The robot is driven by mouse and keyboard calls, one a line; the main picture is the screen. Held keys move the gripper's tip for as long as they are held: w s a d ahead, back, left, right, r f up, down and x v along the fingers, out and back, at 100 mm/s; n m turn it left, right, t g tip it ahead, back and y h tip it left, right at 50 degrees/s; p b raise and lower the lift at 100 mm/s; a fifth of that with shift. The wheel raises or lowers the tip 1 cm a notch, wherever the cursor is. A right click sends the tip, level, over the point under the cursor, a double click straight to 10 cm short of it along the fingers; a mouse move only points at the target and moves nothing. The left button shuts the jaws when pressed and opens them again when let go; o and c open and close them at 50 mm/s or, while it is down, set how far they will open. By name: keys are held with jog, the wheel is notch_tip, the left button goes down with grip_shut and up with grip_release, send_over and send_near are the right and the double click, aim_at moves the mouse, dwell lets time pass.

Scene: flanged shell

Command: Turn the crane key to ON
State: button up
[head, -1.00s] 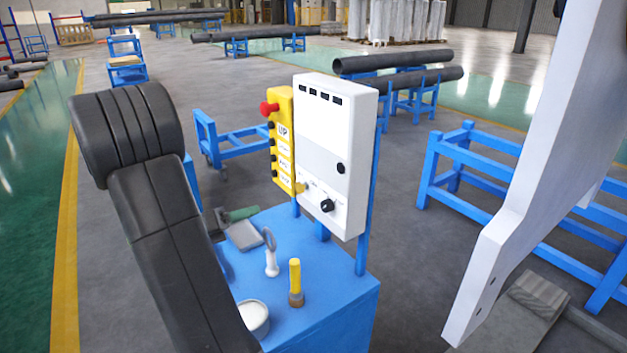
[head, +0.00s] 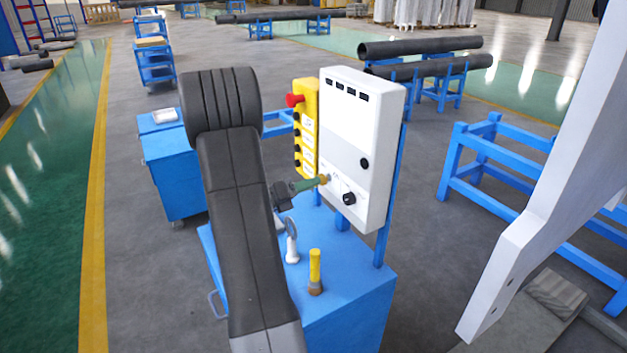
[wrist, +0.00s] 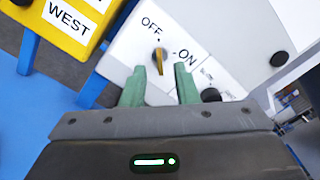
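The crane key (wrist: 159,62), a small brass-coloured key, sits in the white control panel (head: 352,130). In the wrist view it stands about upright, below the OFF label and left of the ON label. My gripper (wrist: 160,84) has two green fingers, one on each side of the key. They are open, with a visible gap to the key on both sides. In the head view my gripper (head: 311,184) reaches the lower left of the panel, where its fingertips largely hide the key. The key's exact contact with the fingers is not visible there.
A yellow pendant (head: 306,130) with a red button hangs left of the panel. A black knob (head: 348,198) is right of the key. A yellow-handled tool (head: 315,270) and a white-handled one (head: 291,245) stand on the blue cart (head: 355,300) below.

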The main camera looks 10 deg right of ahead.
jog(key=shift+x, duration=0.95)
grip_shut()
